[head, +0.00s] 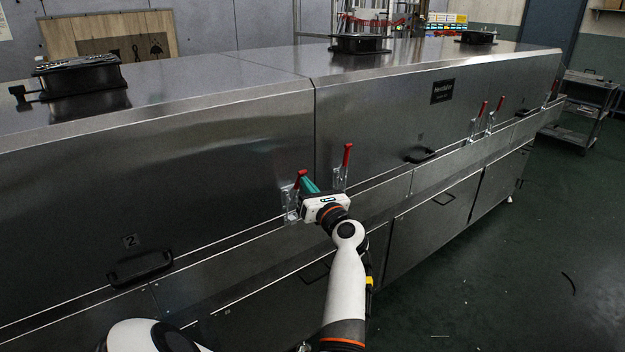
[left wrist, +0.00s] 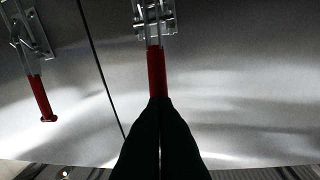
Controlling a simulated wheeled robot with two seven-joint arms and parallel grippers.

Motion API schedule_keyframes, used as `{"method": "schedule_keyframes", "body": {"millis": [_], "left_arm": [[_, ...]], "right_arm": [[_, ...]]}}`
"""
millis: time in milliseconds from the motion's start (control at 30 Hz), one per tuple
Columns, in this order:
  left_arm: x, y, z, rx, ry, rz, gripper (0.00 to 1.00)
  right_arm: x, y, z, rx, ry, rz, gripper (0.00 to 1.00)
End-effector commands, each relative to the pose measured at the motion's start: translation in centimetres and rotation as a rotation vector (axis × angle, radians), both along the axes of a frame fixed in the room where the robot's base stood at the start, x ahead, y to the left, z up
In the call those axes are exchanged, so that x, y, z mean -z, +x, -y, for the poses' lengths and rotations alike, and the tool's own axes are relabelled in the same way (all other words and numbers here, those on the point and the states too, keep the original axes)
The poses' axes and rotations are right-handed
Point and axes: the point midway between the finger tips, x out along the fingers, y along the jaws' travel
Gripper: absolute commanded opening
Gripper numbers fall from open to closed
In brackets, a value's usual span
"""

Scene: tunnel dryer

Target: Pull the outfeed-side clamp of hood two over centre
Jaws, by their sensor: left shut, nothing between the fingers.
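The clamp of hood two beside the seam has a red handle (head: 301,177) pointing up in the head view. It hangs down at the centre of the left wrist view (left wrist: 156,72), below its metal bracket (left wrist: 154,18). My left gripper (head: 307,184) is at this handle, its teal fingers shut with nothing between them. In the left wrist view the dark fingertips (left wrist: 160,101) overlap the handle's free end and hide it. I cannot tell whether they touch. Hood two (head: 200,165) bears the number 2. My right gripper is not in view.
Across the seam, the neighbouring hood's clamp (head: 346,160) stands close to my gripper; it also shows in the left wrist view (left wrist: 40,98). Black hood handles (head: 140,269) and lower door handles stick out from the front. Open floor (head: 500,290) lies at the right.

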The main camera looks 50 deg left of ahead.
Motion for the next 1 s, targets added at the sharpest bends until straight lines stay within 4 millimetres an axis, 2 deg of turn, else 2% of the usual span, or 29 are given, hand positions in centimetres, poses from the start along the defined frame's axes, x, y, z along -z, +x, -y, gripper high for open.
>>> {"method": "schedule_keyframes", "body": {"millis": [67, 233, 567, 1000], "left_arm": [[-0.5, 0.0, -0.3, -0.001, -0.013, 0.000, 0.00], [-0.6, 0.0, -0.8, 0.000, -0.029, 0.003, 0.00], [-1.1, 0.1, -1.5, 0.000, -0.031, 0.000, 0.00], [-2.5, 0.2, -3.7, 0.000, -0.031, 0.001, 0.00]], "right_arm": [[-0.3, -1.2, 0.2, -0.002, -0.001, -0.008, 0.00], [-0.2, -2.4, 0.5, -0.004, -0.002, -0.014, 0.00], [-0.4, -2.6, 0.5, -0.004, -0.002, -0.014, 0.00], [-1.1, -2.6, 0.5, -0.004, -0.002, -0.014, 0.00]]}}
